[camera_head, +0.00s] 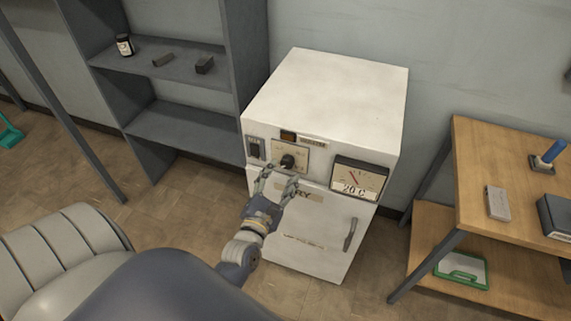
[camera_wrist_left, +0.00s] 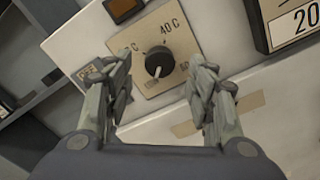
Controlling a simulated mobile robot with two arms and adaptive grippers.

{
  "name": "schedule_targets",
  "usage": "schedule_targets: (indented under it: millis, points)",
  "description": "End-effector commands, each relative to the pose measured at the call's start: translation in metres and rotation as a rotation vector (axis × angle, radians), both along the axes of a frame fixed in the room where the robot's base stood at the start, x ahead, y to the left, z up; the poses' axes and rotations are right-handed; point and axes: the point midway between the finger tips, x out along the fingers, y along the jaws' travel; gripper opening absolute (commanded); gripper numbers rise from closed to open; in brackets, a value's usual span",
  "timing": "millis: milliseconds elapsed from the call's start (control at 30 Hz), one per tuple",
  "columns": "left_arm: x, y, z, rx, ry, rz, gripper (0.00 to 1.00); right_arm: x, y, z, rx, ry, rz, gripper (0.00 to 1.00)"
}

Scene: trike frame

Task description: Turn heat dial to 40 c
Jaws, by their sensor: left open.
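A white oven-like cabinet (camera_head: 335,90) stands against the wall. Its black heat dial (camera_head: 287,161) sits on a beige plate on the upper front. The dial also shows in the left wrist view (camera_wrist_left: 159,64), with a "40 C" mark above it to the right; its light pointer line aims down, away from that mark. My left gripper (camera_head: 280,176) is just in front of the dial. In the left wrist view my left gripper (camera_wrist_left: 163,85) is open, its fingers on either side of the dial and apart from it. My right gripper is out of view.
A gauge (camera_head: 358,179) reading "20 C" is right of the dial, and a dark switch (camera_head: 254,148) is left. A door handle (camera_head: 350,234) sticks out below. A grey shelf (camera_head: 180,120) stands left, a wooden table (camera_head: 500,150) right.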

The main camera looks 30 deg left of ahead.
Motion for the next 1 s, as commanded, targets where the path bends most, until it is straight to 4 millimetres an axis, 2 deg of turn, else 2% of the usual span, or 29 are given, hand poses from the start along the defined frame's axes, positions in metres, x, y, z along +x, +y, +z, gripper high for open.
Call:
schedule_targets:
  millis: [100,300,667,700,900,1000]
  points:
    - [0.018,0.005,0.002,0.002,-0.002,0.001,0.51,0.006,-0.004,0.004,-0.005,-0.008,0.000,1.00]
    - [0.036,0.009,0.001,0.001,0.000,0.000,0.51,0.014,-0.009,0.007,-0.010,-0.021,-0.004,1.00]
    - [0.040,0.010,0.000,0.001,0.002,0.000,0.51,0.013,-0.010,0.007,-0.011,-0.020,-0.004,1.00]
    - [0.040,0.010,0.000,0.001,0.002,0.000,0.49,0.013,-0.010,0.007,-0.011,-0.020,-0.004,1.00]
    - [0.040,0.010,0.000,0.001,0.002,0.000,0.07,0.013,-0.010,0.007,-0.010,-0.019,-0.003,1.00]
    - [0.040,0.010,0.000,0.002,0.002,0.000,0.07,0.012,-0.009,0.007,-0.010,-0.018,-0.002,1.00]
